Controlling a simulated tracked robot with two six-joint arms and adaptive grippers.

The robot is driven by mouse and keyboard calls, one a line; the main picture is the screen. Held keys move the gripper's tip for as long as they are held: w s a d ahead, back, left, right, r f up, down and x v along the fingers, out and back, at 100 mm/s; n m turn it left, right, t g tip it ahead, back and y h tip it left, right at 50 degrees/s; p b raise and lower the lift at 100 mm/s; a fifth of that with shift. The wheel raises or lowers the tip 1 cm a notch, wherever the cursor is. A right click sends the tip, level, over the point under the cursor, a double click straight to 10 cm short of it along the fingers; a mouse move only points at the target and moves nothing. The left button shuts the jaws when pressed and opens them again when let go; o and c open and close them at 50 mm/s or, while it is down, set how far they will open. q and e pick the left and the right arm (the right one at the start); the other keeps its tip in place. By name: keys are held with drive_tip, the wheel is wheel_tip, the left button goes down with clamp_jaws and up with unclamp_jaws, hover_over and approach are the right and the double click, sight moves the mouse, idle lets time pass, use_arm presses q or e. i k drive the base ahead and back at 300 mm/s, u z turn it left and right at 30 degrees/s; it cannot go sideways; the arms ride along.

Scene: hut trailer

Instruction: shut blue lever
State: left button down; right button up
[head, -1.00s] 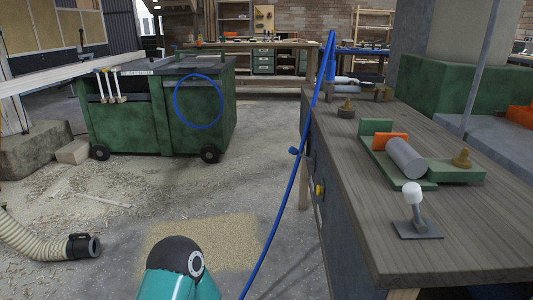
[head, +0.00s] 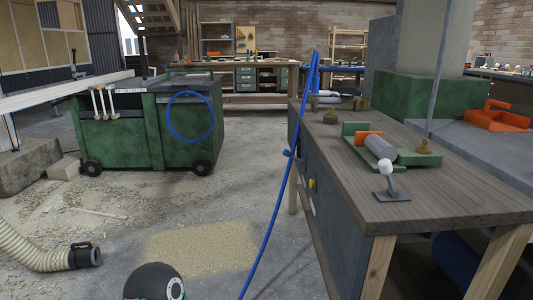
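Neither gripper is in view. Only a rounded dark joint of one of my arms shows at the bottom edge, left of the hose.
A white-knobbed lever (head: 386,168) on a metal plate and a green fixture with a grey cylinder (head: 381,147) are on the bench. A green wheeled cabinet (head: 135,130) stands at left. A ribbed duct (head: 30,248) lies on the floor. Open floor lies between cabinet and bench.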

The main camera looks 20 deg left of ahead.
sight(288, 153)
drive_tip(key=z, duration=0.3)
drive_tip(key=i, duration=0.95)
drive_tip(key=u, duration=0.2)
